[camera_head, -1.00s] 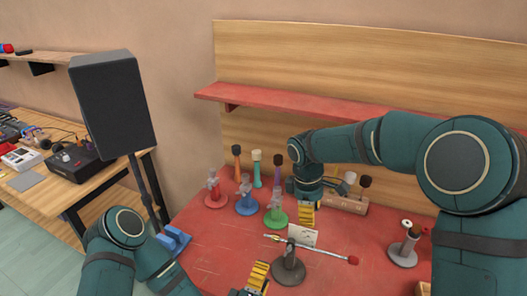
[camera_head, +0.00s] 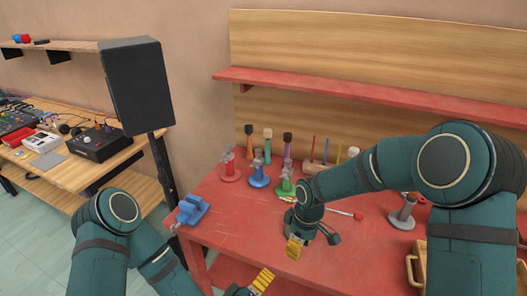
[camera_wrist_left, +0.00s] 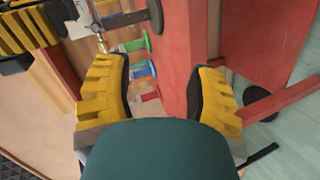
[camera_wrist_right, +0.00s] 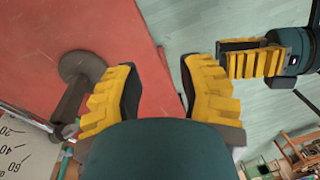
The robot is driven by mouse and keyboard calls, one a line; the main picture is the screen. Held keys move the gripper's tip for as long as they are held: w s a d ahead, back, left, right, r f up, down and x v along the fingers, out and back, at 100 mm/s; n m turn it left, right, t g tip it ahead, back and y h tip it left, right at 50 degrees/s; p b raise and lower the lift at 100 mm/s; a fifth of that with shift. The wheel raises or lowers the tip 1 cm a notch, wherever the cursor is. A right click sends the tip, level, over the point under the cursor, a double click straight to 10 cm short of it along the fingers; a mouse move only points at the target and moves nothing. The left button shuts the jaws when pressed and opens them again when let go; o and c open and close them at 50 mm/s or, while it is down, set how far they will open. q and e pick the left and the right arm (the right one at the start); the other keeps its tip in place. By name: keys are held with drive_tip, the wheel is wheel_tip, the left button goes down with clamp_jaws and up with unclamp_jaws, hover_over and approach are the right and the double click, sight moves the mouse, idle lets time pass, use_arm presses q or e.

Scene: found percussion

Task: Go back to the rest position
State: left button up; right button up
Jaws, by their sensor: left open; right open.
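My right gripper (camera_head: 294,247) is open and empty at the front edge of the red table (camera_head: 240,224). It also shows with its jaws apart in the right wrist view (camera_wrist_right: 160,75). My left gripper (camera_head: 260,283) is low, in front of the table edge, near the right gripper. In the left wrist view my left gripper (camera_wrist_left: 160,75) is open with nothing between its fingers. Each wrist view also shows the other gripper close by. My right forearm hides part of the table's middle.
Red, blue and green clamp stands (camera_head: 229,168) stand toward the back left of the table, with several mallets behind. A blue vise (camera_head: 193,209) is at the left edge. A grey stand (camera_wrist_right: 82,66) is near the right gripper. A black speaker (camera_head: 138,85) stands left.

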use_arm(q)
drive_tip(key=s+a+f+m+g+y+b, duration=0.3)
drive_tip(key=s+a+f+m+g, duration=0.3)
drive_tip(key=s+a+f+g, duration=0.3)
drive_tip(key=shift+s+a+f+m+g+b, duration=0.35)
drive_tip(key=shift+s+f+m+g+b, duration=0.1)
drive_tip(key=shift+s+g, duration=0.2)
use_arm(e)
drive_tip(key=s+f+m+t+y, duration=0.2)
drive_tip(key=s+f+m, duration=1)
drive_tip(key=s+f, duration=0.4)
wheel_tip(320, 180, down, 2)
drive_tip(key=shift+s+d+f+m+t+y, duration=0.2)
drive_tip(key=shift+s+m+t+y, duration=0.1)
drive_tip(key=shift+m+t+y, duration=0.1)
